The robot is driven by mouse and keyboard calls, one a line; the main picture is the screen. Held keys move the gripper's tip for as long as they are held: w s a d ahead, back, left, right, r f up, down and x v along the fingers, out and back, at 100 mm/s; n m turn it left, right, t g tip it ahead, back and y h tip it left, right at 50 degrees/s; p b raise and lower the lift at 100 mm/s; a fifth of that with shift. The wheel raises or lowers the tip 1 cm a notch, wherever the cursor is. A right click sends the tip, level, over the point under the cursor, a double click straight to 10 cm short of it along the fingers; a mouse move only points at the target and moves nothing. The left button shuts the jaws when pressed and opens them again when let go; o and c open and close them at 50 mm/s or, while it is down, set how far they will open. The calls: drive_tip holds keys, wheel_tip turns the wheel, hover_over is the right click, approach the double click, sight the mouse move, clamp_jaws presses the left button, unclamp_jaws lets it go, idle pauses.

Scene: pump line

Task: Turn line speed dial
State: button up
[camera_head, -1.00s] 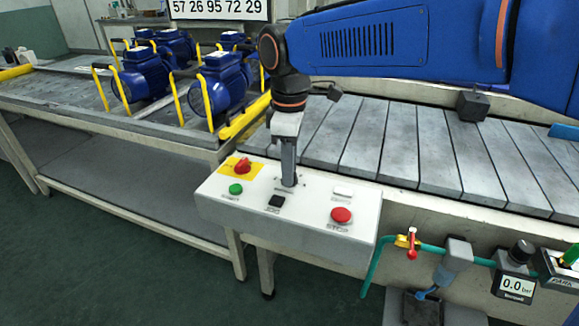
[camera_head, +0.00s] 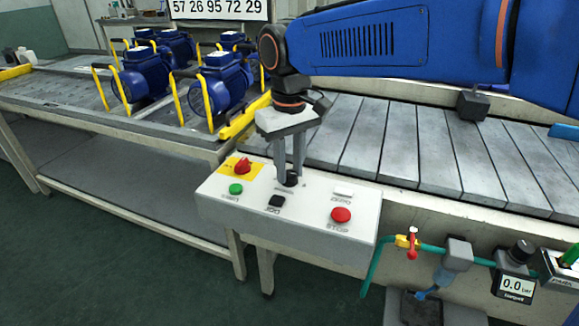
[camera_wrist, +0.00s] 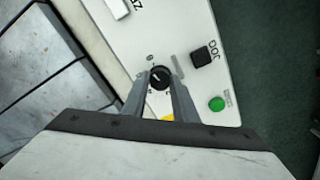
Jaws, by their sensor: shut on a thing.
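The line speed dial is a small black knob (camera_head: 292,177) on the white control panel (camera_head: 215,206). It also shows in the wrist view (camera_wrist: 159,77), with scale marks around it. My gripper (camera_head: 288,180) points down from above, and its two grey fingers are shut on the dial, one on each side. In the wrist view the fingertips (camera_wrist: 159,84) flank the knob. The dial is partly hidden by the fingers in the head view.
Near the dial are a black JOG button (camera_head: 276,201), a green button (camera_head: 236,188), a white ZERO button (camera_head: 343,192), a red STOP button (camera_head: 341,215) and a red switch (camera_head: 243,166) on yellow. A slatted conveyor (camera_head: 400,145) lies behind. Blue pumps (camera_head: 222,85) stand at left.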

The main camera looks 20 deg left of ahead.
sight(290, 173)
drive_tip(key=shift+m, duration=0.9)
drive_tip(key=o, duration=1.1)
drive_tip(key=shift+c, duration=0.2)
drive_tip(key=shift+r, duration=0.1)
wheel_tip(290, 173, up, 17)
drive_tip(key=shift+r, duration=0.1)
